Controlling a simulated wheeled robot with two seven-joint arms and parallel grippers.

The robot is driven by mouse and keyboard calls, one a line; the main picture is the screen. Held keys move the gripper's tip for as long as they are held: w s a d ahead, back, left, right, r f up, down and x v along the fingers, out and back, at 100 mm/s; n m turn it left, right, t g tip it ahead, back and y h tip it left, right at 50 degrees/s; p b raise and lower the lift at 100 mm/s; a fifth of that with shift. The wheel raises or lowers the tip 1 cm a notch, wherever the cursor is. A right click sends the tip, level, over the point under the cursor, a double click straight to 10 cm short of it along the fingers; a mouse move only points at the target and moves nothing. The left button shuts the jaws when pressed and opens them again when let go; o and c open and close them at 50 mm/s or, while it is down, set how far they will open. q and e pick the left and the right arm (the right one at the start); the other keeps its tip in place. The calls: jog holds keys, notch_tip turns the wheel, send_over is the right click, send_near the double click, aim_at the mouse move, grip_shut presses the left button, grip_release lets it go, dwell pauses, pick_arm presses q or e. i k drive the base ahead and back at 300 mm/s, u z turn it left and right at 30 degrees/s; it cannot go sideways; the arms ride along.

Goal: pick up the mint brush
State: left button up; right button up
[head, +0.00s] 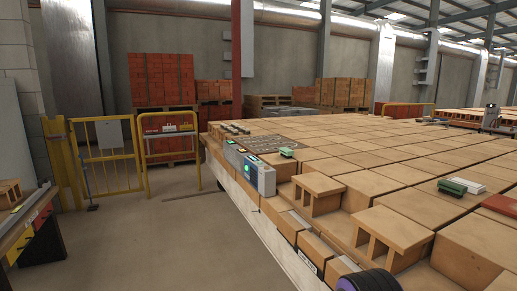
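A small mint-green block-shaped piece (286,152), which looks like a brush, sits on the table of tan hollow bricks (390,183), beside a dark grey patterned mat (268,144). A darker green brush-like piece (452,187) lies on the bricks at the right. At this size I cannot tell for sure which one is the mint brush. Neither of my grippers shows. A dark, purple-ringed round part at the bottom edge shows no fingers.
A grey control box (262,178) stands at the table's near left corner. Raised bricks (318,193) stick up along the near edge. A white piece (467,184) lies by the darker green one. Yellow railings (104,155) stand left; the floor (165,235) between is clear.

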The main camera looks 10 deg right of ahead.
aim_at(287, 153)
jog(key=z, duration=0.1)
jog(key=i, duration=1.85)
jog(key=z, duration=0.25)
